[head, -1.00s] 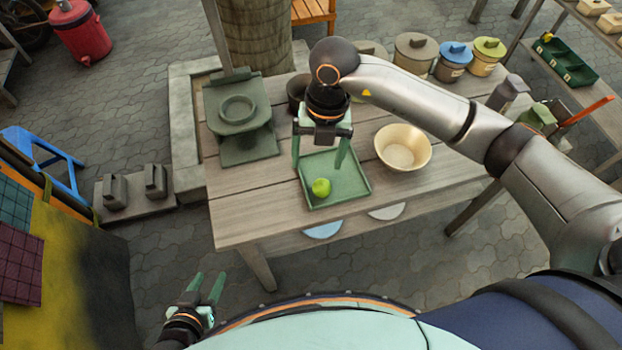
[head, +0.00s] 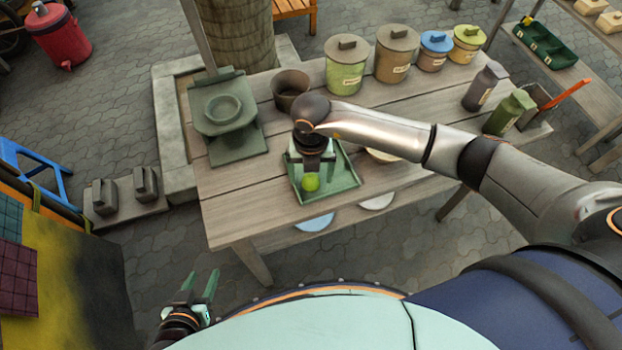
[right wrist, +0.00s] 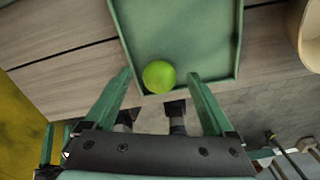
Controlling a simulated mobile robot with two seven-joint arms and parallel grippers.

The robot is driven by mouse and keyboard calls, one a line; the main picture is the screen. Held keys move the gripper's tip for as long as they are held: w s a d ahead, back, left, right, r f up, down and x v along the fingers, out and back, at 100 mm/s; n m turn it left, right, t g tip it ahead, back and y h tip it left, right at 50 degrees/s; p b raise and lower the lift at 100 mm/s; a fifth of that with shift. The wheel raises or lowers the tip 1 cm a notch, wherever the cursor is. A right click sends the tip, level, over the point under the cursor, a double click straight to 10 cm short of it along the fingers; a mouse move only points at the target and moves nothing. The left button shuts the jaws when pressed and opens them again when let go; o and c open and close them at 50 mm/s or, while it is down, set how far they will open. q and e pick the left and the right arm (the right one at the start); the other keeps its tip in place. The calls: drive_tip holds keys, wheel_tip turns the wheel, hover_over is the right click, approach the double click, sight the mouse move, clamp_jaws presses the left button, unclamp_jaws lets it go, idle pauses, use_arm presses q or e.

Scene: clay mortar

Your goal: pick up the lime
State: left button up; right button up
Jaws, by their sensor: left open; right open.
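The lime (head: 311,182) is a small bright green ball in the green tray (head: 345,186) on the wooden table. In the right wrist view the lime (right wrist: 159,76) lies near the tray's near rim. My right gripper (right wrist: 160,82) is open, its two green fingers on either side of the lime with gaps beside it; I cannot tell if they touch it. In the head view the right gripper (head: 312,175) is over the tray, its fingers mostly hidden. My left gripper (head: 200,287) is open and empty, low in front of the table.
A cream bowl (head: 383,156) right of the tray is mostly hidden by my right arm. A dark pot (head: 290,90) and lidded canisters (head: 345,68) stand behind. A green stand (head: 224,112) is at left. The table's left front is clear.

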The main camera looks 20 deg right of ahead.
drive_tip(key=shift+f, duration=0.45)
drive_tip(key=shift+c, duration=0.2)
clamp_jaws()
